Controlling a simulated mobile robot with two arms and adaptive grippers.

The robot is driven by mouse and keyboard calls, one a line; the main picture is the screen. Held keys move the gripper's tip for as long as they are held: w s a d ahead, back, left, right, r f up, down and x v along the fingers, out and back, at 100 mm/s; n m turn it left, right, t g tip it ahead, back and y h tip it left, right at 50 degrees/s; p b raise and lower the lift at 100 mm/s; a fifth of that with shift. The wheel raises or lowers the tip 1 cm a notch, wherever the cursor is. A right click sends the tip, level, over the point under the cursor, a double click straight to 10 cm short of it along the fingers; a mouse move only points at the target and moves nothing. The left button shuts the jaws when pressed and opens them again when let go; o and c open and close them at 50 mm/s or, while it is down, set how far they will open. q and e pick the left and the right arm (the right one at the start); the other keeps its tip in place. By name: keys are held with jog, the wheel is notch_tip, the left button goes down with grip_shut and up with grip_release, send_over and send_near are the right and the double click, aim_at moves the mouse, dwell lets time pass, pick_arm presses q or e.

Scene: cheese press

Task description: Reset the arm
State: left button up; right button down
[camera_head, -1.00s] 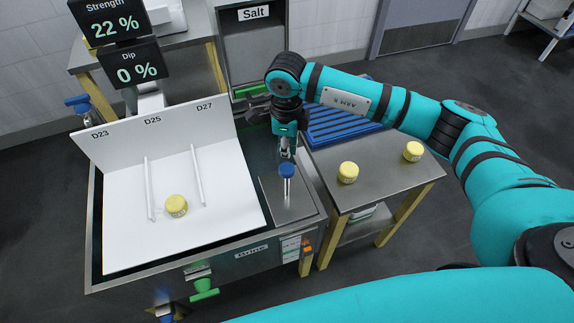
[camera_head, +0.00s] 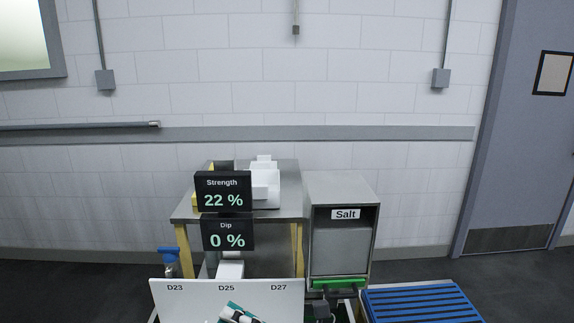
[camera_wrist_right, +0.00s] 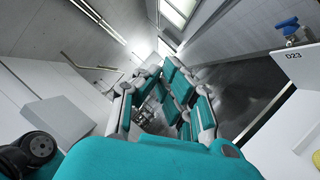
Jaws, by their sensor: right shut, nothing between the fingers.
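My right gripper (camera_wrist_right: 162,80) fills the middle of the right wrist view, its teal-and-grey fingers closed together with nothing between them. In the head view a small teal and white part of my arm (camera_head: 240,314) shows at the bottom edge, in front of the white board (camera_head: 190,300) marked D23, D25 and D27. The rest of that arm is out of the head view. My left gripper is in neither view.
Displays reading Strength 22 % (camera_head: 223,191) and Dip 0 % (camera_head: 228,233) stand behind the board. The Salt cabinet (camera_head: 342,240) and a blue slatted rack (camera_head: 422,303) are to the right. A blue-handled valve (camera_wrist_right: 287,27) shows beside the D23 label in the wrist view.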

jog(key=w+d+f+m+t+h, duration=0.2)
jog(key=w+d+m+t+h, duration=0.1)
jog(key=d+m+t+h, duration=0.65)
jog(key=w+d+f+m+t+h, duration=0.2)
jog(key=w+d+m+t+h, duration=0.4)
jog(key=m, duration=0.7)
jog(key=s+d+f+m+g+h, duration=0.4)
jog(key=s+d+f+m+g, duration=0.1)
jog(key=d+f+m+g, duration=0.3)
jog(key=s+d+f+m+g, duration=0.25)
jog(key=s+f+g, duration=0.25)
jog(key=s+f, duration=0.45)
jog(key=s+d+f+m+g, duration=0.25)
jog(key=s+f+g, duration=0.4)
jog(key=s, duration=0.65)
notch_tip(320, 180, down, 26)
jog(key=s, duration=0.2)
jog(key=s+d+f+n+g, duration=0.1)
jog(key=s+d+f, duration=0.2)
jog(key=s+f, duration=1.3)
jog(key=shift+s+f+g+h, duration=0.15)
jog(key=shift+f+g+h, duration=0.15)
jog(key=shift+f+h, duration=0.15)
